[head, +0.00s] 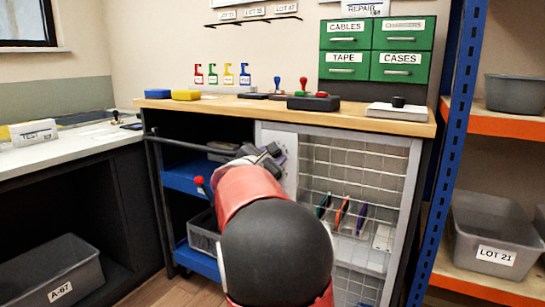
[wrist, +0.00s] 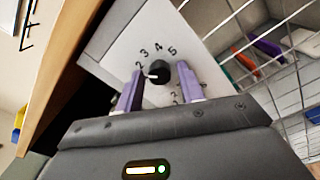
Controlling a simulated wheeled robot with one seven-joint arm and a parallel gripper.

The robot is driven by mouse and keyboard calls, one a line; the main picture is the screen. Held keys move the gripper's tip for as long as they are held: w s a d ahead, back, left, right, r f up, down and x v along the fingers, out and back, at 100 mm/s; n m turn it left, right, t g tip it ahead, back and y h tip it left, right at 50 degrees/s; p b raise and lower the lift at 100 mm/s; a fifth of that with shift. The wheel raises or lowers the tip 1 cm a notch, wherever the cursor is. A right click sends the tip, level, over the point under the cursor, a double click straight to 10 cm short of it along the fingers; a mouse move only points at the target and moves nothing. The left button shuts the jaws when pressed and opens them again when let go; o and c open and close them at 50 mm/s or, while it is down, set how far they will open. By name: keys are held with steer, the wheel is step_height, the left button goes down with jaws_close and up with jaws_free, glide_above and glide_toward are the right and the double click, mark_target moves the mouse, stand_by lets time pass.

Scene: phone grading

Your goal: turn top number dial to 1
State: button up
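The top number dial (wrist: 158,73) is a small black knob on a white panel (wrist: 118,47), with the numbers 2 to 5 visible in an arc around it. A white mark shows on its left side, pointing left, just below the 2. The 1 is not visible. My gripper (wrist: 160,88) is open, its purple fingers on either side of the dial, apparently without squeezing it. Part of another number ring shows below, mostly hidden by my gripper. In the head view my gripper (head: 268,155) is at the white panel (head: 291,168), and the dial is hidden.
A wire mesh door (head: 355,170) is right of the panel, with several coloured phones behind it. The wooden worktop (head: 240,106) is above, holding a scale-like device (head: 396,112). A blue shelf post (head: 450,150) stands at the right.

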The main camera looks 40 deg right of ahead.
steer(key=c, duration=0.7)
steer(key=shift+c, duration=0.2)
steer(key=shift+n, duration=0.3)
steer(key=shift+r+n+p, duration=0.1)
steer(key=shift+n+p, duration=2.8)
steer(key=shift+n, duration=0.8)
steer(key=o, duration=1)
